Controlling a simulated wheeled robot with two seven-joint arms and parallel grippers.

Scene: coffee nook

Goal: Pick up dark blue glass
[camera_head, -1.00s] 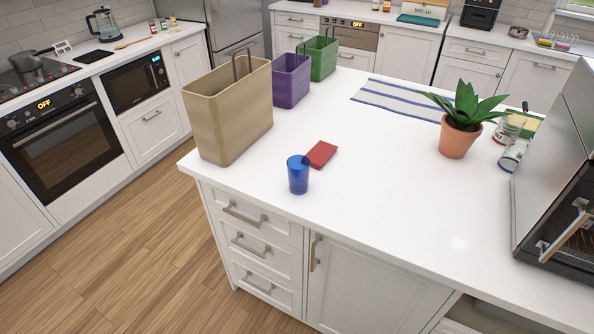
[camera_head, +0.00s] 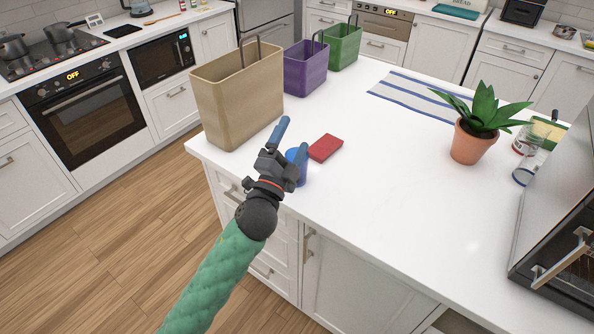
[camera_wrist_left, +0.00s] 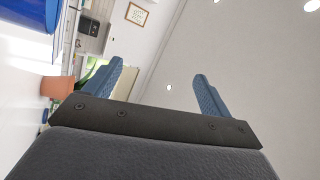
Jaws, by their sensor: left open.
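The dark blue glass (camera_head: 291,155) stands upright near the front left edge of the white island counter. It is partly hidden behind my left gripper. My left gripper (camera_head: 293,132) is open, its two blue fingers spread beside and above the glass in the head view. In the left wrist view the glass (camera_wrist_left: 25,32) fills the upper left corner, cut off by the picture edge. It lies outside the gap between the fingers (camera_wrist_left: 158,72), which is empty. My right gripper is not in view.
A red flat block (camera_head: 326,147) lies just right of the glass. A tan bin (camera_head: 240,100), a purple bin (camera_head: 306,72) and a green bin (camera_head: 344,47) stand behind. A potted plant (camera_head: 470,145) stands farther right. The counter's middle is clear.

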